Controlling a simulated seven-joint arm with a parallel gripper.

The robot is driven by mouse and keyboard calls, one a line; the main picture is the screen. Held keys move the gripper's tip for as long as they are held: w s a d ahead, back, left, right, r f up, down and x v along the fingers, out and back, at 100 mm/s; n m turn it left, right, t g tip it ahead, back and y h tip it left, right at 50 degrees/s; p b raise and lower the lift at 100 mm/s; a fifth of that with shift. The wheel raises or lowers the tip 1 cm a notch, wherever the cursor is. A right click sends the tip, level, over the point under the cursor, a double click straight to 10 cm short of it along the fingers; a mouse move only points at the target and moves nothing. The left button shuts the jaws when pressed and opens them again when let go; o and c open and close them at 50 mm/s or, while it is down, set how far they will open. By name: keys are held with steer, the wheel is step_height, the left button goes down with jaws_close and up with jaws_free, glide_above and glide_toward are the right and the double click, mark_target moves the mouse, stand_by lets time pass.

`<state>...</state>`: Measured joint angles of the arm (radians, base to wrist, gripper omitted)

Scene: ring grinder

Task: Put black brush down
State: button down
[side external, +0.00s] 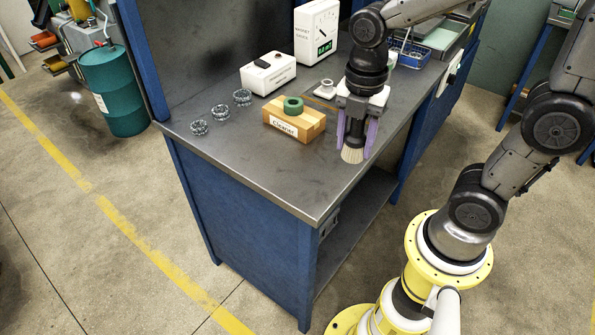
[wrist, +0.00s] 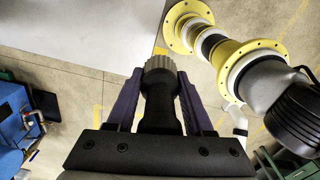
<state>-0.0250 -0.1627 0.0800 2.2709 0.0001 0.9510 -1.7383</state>
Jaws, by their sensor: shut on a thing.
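The black brush (side external: 354,137) has a dark handle and pale bristles. It hangs bristles down between the purple fingers of my gripper (side external: 357,140), near the front right edge of the workbench (side external: 240,162). In the wrist view the brush (wrist: 160,90) sits between both fingers of my gripper (wrist: 160,100), which is shut on it. The bristle tips appear close to the bench top; I cannot tell whether they touch it.
A wooden block labelled "Cleaner" (side external: 284,127) with a green ring (side external: 293,105) on it is left of my gripper. Several metal rings (side external: 221,112) lie farther left. A white box (side external: 268,74), a white gauge device (side external: 316,32) and a blue wire basket (side external: 410,54) stand behind. The front bench top is clear.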

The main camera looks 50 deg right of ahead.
steer(key=shift+s+r, duration=0.2)
steer(key=shift+s, duration=0.15)
steer(key=shift+w+r, duration=0.1)
steer(key=shift+w, duration=0.1)
steer(key=w+f, duration=0.4)
steer(key=w, duration=0.4)
glide_above(298, 172)
steer(key=f, duration=0.5)
steer(key=shift+s+f, duration=0.1)
steer(key=shift+s, duration=0.1)
steer(key=shift+w+f, duration=0.2)
steer(key=shift+f, duration=1.55)
steer(key=shift+f, duration=0.1)
steer(key=shift+c, duration=1.4)
jaws_free()
